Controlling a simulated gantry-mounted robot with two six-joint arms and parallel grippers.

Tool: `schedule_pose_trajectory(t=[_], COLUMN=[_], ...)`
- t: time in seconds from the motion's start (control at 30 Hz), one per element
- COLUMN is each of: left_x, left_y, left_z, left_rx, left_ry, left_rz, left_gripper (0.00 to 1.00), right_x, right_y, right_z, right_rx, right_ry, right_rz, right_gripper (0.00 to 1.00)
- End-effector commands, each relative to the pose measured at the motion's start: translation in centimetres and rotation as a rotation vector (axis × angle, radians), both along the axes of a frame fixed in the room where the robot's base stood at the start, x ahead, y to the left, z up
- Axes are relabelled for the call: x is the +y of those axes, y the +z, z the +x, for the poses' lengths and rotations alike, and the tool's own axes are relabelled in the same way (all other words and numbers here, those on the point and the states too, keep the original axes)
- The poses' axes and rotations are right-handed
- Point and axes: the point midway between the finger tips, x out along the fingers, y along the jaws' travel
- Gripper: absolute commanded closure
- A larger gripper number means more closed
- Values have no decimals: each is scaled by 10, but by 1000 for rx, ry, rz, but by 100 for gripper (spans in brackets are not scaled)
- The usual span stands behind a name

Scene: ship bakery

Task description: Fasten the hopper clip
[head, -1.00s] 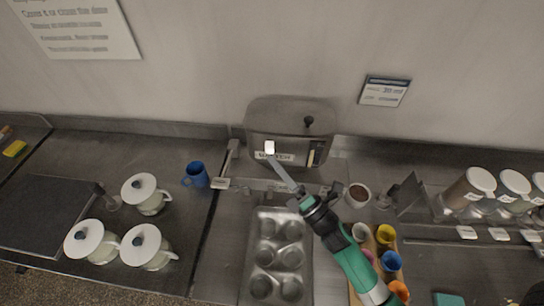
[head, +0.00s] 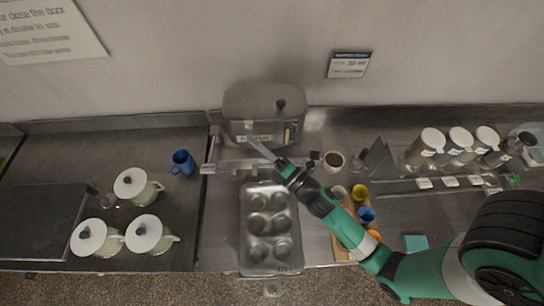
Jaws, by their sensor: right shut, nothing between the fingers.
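The hopper (head: 265,103) is a grey metal box with a dark knob on its lid, standing against the back wall. A small pale tab (head: 249,125), which looks like the clip, is on its front above a white label strip. I cannot tell whether the clip is fastened. My right gripper (head: 257,147) reaches in from the lower right. Its thin fingers are shut and empty, with the tips at the lower front of the hopper, just below the tab. Whether they touch it is unclear. My left gripper is not in view.
A muffin tin (head: 247,228) lies below the hopper. A blue mug (head: 182,163) and several white-lidded pots (head: 146,233) stand left. A brown-filled cup (head: 333,161), coloured cups (head: 360,192) and lidded jars (head: 427,146) stand right. The counter left of the tin is clear.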

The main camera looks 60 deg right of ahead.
Motion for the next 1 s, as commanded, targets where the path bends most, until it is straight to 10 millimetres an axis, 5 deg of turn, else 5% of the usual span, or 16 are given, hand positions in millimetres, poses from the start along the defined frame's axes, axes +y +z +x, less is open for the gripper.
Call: schedule_pose_trajectory(t=[0.17, 0.53, 1.0], left_x=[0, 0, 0], left_y=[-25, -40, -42], left_z=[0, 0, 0], left_rx=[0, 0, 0], left_ry=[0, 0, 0], left_rz=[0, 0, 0], left_gripper=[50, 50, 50], right_x=[22, 40, 44], right_y=[-7, -5, -1], right_z=[-14, -94, -107], right_rx=[1, 3, 1], right_ry=[5, 0, 1], right_rz=[1, 2, 1], right_gripper=[100, 100, 100])
